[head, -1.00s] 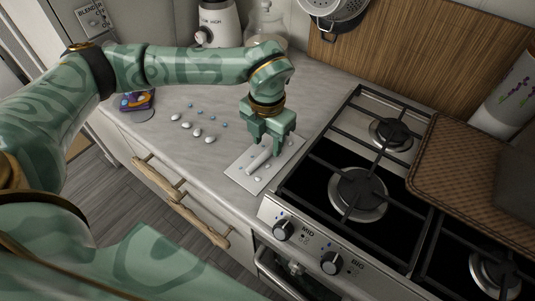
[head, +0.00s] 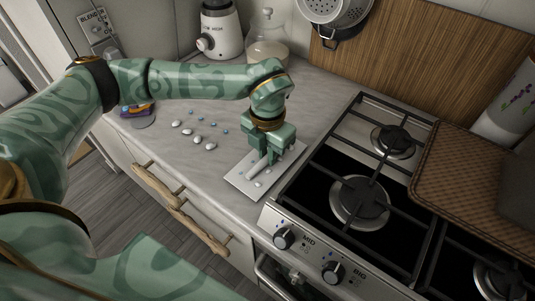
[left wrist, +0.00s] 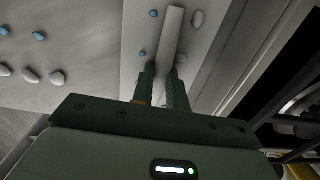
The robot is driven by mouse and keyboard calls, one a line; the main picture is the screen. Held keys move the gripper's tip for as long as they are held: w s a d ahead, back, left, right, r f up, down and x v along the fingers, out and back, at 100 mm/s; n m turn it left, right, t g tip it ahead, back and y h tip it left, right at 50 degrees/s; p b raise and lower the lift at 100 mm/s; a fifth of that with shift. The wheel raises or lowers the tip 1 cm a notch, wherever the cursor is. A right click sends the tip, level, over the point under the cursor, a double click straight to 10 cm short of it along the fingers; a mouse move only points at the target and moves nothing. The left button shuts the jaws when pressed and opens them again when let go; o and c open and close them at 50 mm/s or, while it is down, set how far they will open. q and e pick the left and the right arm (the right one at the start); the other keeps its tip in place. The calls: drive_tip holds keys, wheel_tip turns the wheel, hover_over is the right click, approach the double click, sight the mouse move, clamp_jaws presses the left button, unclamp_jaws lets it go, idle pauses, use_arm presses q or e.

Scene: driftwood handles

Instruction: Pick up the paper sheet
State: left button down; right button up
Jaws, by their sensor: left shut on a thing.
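The paper sheet (head: 238,182) is pale and lies flat on the counter beside the stove. A white bar (head: 254,169) runs along it; I cannot tell whether the bar is part of the sheet. Small white and blue pebbles lie on the sheet. My left gripper (head: 267,158) points down over the sheet, with its fingertips at the bar. In the left wrist view, the fingers (left wrist: 163,78) are on either side of the bar (left wrist: 171,38) and shut on it, above the sheet (left wrist: 140,28). My right gripper is not in view.
The stove (head: 262,218) with black grates stands close to the sheet's right. Several pebbles (head: 198,140) lie on the counter to the left. A blender (head: 220,32) and a glass jar (head: 267,47) stand at the back. A woven brown board (head: 468,178) lies over the stove's right side.

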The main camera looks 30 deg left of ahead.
sight(266, 155)
use_arm(q)
wheel_tip(266, 155, up, 3)
drive_tip(key=shift+s+a+r+p, duration=0.1)
drive_tip(key=shift+r+p, duration=0.05)
drive_tip(key=shift+p, duration=0.3)
drive_tip(key=s+a+r+p, duration=0.2)
drive_tip(key=s+a+r, duration=0.3)
drive_tip(key=s+r, duration=0.4)
drive_tip(key=s, duration=0.3)
drive_tip(key=shift+s+a, duration=0.15)
drive_tip(key=shift+s, duration=0.25)
drive_tip(key=c, duration=2.1)
unclamp_jaws()
clamp_jaws()
